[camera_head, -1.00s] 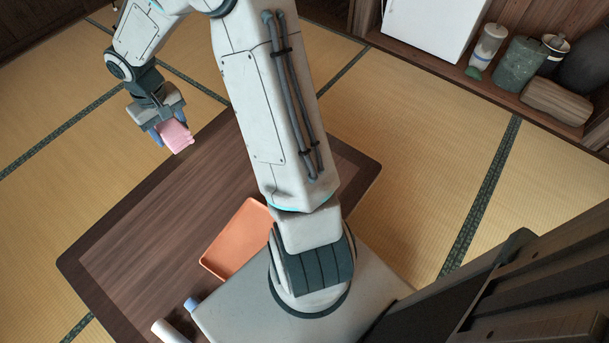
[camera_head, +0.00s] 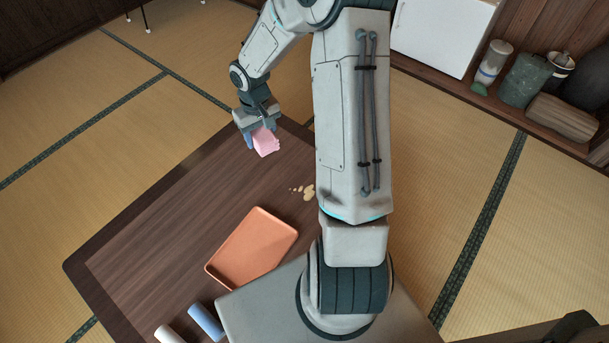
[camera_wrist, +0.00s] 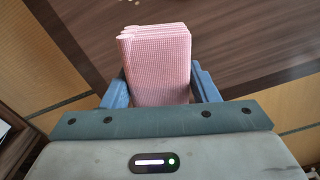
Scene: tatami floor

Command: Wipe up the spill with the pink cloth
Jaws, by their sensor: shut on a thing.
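The pink cloth (camera_head: 265,142) is folded and held between the blue fingers of my gripper (camera_head: 258,133). My gripper is shut on it and holds it above the far part of the dark wooden table (camera_head: 180,210). In the wrist view the cloth (camera_wrist: 158,65) stands out between the two fingertips. The spill (camera_head: 308,192) is a few pale beige patches on the table, just left of my arm and to the right of and nearer than the cloth. My arm may hide part of it. A pale patch also shows at the top edge of the wrist view.
An orange tray (camera_head: 252,248) lies on the table near the spill. A blue cylinder (camera_head: 205,322) and a whitish cylinder (camera_head: 168,334) lie at the near edge. The table's left part is clear. Jars and a log (camera_head: 562,118) stand on a shelf at the far right.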

